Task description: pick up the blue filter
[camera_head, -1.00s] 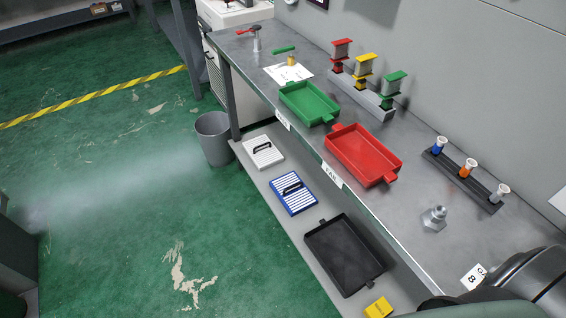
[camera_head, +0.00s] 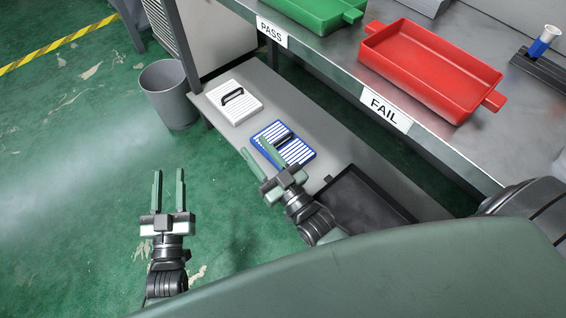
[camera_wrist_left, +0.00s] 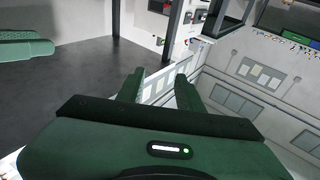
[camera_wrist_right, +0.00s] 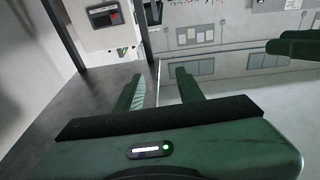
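The blue filter (camera_head: 296,150) is a flat panel with a blue frame, white slats and a dark handle. It lies on the lower shelf (camera_head: 300,108) in the head view. My right gripper (camera_head: 257,158) is open and empty. In the head view it overlaps the filter's lower left part; I cannot tell whether it touches. My left gripper (camera_head: 169,190) is open and empty over the green floor, to the left of the shelf. Neither wrist view shows the filter. Both show open fingers, at the left wrist (camera_wrist_left: 158,90) and the right wrist (camera_wrist_right: 160,85).
A white filter (camera_head: 236,104) lies left of the blue one, and a black tray (camera_head: 362,200) lies to its right. The bench above holds a green tray (camera_head: 310,12) and a red tray (camera_head: 425,75). A grey bin (camera_head: 168,95) stands at the shelf's left end.

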